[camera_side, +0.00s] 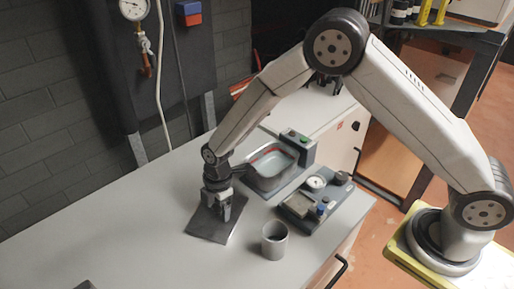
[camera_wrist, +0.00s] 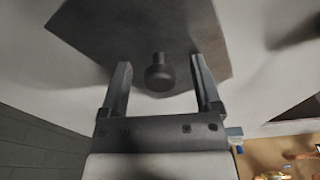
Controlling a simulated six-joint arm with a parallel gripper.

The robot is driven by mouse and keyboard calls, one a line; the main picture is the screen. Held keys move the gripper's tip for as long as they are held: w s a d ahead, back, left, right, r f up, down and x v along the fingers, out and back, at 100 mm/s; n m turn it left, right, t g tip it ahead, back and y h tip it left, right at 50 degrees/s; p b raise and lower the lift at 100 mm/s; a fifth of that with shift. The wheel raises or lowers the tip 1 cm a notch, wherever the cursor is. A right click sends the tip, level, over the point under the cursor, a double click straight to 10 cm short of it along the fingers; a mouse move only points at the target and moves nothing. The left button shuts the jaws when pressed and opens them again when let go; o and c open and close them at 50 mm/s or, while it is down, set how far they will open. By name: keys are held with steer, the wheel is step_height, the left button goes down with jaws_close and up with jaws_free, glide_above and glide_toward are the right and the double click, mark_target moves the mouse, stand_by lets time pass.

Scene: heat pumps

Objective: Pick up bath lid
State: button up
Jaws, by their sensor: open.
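The bath lid (camera_side: 206,226) is a flat dark grey plate lying on the light grey worktop. In the wrist view the lid (camera_wrist: 105,38) fills the top middle, with a round dark knob (camera_wrist: 159,76) standing on it. My gripper (camera_side: 226,211) is low over the lid, pointing down. In the wrist view my gripper (camera_wrist: 159,64) is open, with one finger to each side of the knob and visible gaps between. The open bath (camera_side: 270,165), a metal basin with clear liquid, stands behind the lid to the right. My gripper hides part of the lid in the side view.
A grey cup (camera_side: 274,241) stands right of the lid. A dark panel with a gauge (camera_side: 133,9) is on the wall. The worktop's left part is mostly clear.

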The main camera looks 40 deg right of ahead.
jaws_close()
steer(key=shift+r, duration=0.2)
steer(key=shift+r, duration=0.5)
steer(key=s+d+r, duration=0.4)
steer(key=s+r, duration=0.7)
steer(key=s, duration=0.2)
steer(key=shift+s+d+r, duration=0.15)
steer(key=shift+d+r, duration=0.05)
steer(key=shift+r, duration=0.1)
stand_by(0.5)
